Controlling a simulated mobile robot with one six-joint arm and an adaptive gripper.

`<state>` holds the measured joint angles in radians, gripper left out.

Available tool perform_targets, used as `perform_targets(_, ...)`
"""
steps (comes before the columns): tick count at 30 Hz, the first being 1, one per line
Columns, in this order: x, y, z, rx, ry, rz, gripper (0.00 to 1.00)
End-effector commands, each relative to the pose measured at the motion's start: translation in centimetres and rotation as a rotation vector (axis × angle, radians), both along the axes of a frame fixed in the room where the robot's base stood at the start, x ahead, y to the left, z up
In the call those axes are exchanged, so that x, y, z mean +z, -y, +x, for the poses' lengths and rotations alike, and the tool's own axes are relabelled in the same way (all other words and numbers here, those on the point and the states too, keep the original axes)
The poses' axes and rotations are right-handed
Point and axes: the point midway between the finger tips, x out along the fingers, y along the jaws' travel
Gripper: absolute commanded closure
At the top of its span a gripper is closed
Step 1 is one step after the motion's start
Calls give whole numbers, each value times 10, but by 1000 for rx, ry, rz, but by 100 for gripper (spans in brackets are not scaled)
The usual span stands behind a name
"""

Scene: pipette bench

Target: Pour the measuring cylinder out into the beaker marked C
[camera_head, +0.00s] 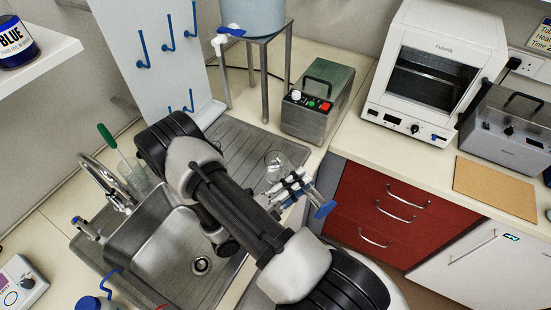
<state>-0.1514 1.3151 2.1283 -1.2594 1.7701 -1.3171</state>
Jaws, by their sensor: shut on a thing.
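My gripper (287,188) shows just right of my arm, over the front edge of the draining board, partly hidden by the arm. It is shut on the measuring cylinder, whose blue foot (325,209) points to the lower right. The clear cylinder lies well tilted, its upper end toward a clear glass vessel (275,159) on the draining board. This vessel looks like a beaker; no letter on it is readable. I cannot tell whether liquid is running or how much either holds.
A steel sink (140,248) with a tap (104,178) lies left of my arm. A green-grey box with buttons (318,103) stands behind the ribbed draining board (231,142). A water tank on a stand (253,18) is at the back.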

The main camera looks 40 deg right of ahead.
Motion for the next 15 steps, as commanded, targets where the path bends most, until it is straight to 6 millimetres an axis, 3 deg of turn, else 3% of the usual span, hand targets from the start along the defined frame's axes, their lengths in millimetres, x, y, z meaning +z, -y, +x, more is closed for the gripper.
perform_targets(15, 1, 0, 1, 1, -54, 5, 100)
